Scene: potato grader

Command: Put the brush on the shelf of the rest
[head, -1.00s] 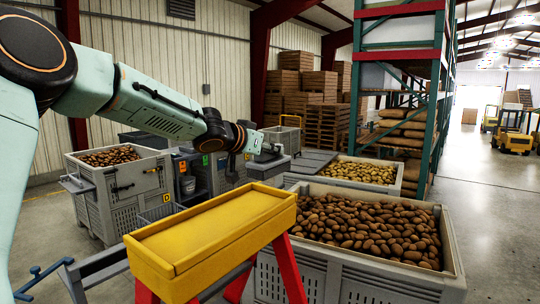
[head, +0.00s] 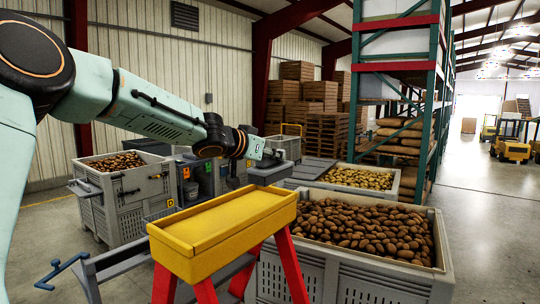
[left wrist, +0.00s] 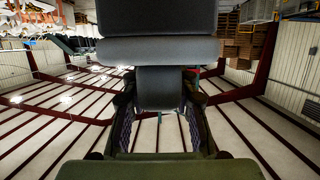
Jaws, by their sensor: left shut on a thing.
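My left arm reaches from the left over the floor behind the yellow stand, and my left gripper (head: 268,157) is small and far out in the head view. In the left wrist view the gripper (left wrist: 160,115) has its fingers either side of a dark grey piece (left wrist: 160,88), which widens into a grey block above. This looks like the brush, held clear in the air, but its bristles cannot be made out. A yellow tray-topped stand (head: 228,226) on red legs is in front of me; I cannot tell if it is the rest. My right gripper is not in view.
A large grey crate of potatoes (head: 436,240) stands right of the stand, with another potato crate (head: 397,180) behind it. A grey bin (head: 130,198) is at left. A tall rack (head: 437,90) stands behind. Open floor lies at right.

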